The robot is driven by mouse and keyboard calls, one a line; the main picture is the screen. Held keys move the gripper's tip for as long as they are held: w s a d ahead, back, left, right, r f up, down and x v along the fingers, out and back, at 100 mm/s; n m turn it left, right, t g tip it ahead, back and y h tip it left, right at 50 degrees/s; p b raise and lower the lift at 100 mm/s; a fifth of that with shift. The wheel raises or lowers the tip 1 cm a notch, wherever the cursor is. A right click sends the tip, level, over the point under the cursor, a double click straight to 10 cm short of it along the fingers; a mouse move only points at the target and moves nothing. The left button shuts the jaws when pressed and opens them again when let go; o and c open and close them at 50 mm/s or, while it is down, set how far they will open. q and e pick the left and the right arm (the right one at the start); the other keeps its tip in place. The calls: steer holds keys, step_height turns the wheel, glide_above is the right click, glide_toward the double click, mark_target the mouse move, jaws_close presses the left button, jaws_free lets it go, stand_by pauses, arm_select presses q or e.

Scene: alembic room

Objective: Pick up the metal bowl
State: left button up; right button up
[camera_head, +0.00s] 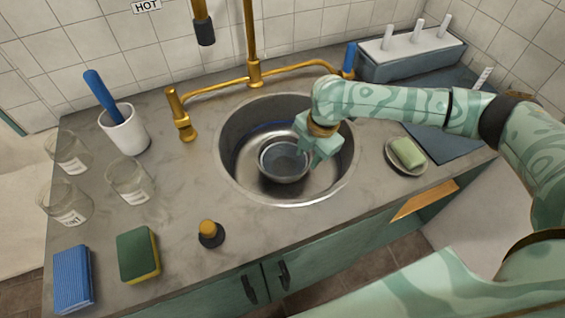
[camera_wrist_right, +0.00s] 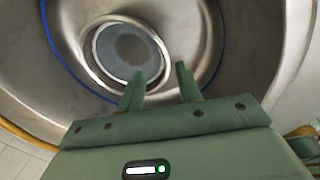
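The metal bowl (camera_head: 281,161) sits in the round steel sink (camera_head: 237,178), around its middle, and looks upright. It also shows in the right wrist view (camera_wrist_right: 126,50), where its rim is seen from above. My right gripper (camera_head: 308,154) reaches down into the sink at the bowl's right side. In the right wrist view my right gripper (camera_wrist_right: 161,69) has its two fingers apart with nothing clamped between them. One fingertip overlaps the bowl's near edge and the other is outside it. I cannot tell whether they touch the bowl. My left gripper is not in view.
A brass faucet (camera_head: 253,73) stands behind the sink. A soap dish (camera_head: 420,168) with green soap is right of it, under my right arm. Glass beakers (camera_head: 128,180), a white cup (camera_head: 124,132), a sponge (camera_head: 138,255) and a black-and-orange stopper (camera_head: 210,235) stand left. Counter between them is clear.

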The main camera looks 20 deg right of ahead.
mark_target(303, 171)
steer(key=shift+w+a+f, duration=0.1)
steer(key=shift+f, duration=0.8)
steer(key=shift+a+f+b, duration=0.1)
steer(key=shift+f+b, duration=0.25)
steer(key=f+b, duration=0.2)
steer(key=f, duration=0.1)
steer(key=a+f, duration=0.1)
steer(key=f, duration=0.1)
steer(key=shift+b, duration=0.4)
steer(key=shift+r, duration=0.1)
steer(key=shift+c, duration=0.3)
jaws_close()
